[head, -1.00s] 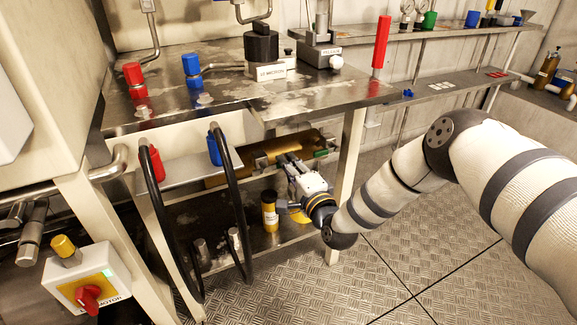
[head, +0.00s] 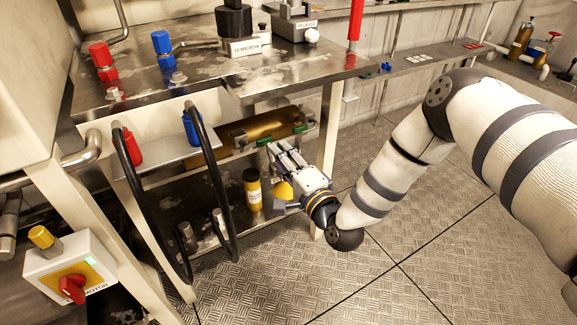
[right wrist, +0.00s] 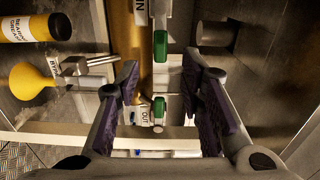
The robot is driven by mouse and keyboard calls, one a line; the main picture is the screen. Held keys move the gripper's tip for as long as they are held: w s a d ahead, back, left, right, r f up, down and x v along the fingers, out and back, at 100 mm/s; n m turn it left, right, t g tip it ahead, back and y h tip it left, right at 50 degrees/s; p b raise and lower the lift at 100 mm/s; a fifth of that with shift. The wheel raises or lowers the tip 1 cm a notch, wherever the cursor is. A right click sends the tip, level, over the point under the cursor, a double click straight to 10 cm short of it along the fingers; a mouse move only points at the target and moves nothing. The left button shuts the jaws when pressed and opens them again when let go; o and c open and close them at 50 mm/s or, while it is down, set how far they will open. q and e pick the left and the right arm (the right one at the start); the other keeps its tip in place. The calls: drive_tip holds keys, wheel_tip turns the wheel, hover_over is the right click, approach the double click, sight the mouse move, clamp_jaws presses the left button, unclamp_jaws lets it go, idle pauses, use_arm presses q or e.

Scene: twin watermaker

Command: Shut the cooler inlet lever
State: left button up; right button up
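The cooler (head: 240,132) is a brass cylinder under the bench top, also seen in the right wrist view (right wrist: 133,40). It has two green levers. In the right wrist view, the green lever (right wrist: 161,47) beside the label reading "IN" is farther up the picture. The other green lever (right wrist: 159,107) is by the "OUT" label (right wrist: 146,115). In the head view, green levers show left (head: 263,142) and right (head: 299,128) of my right gripper (head: 277,150). My right gripper (right wrist: 162,68) is open, with both levers showing between its fingers. I cannot tell contact. My left gripper is out of view.
A black-capped yellow grease bottle (head: 252,190) and a yellow funnel-like item (head: 284,190) stand near the gripper on the lower shelf. Black hoses (head: 140,200) hang at the left. The bench top (head: 200,85) is above; a pale table leg (head: 331,130) stands close by.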

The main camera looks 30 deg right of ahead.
drive_tip(key=s, duration=0.5)
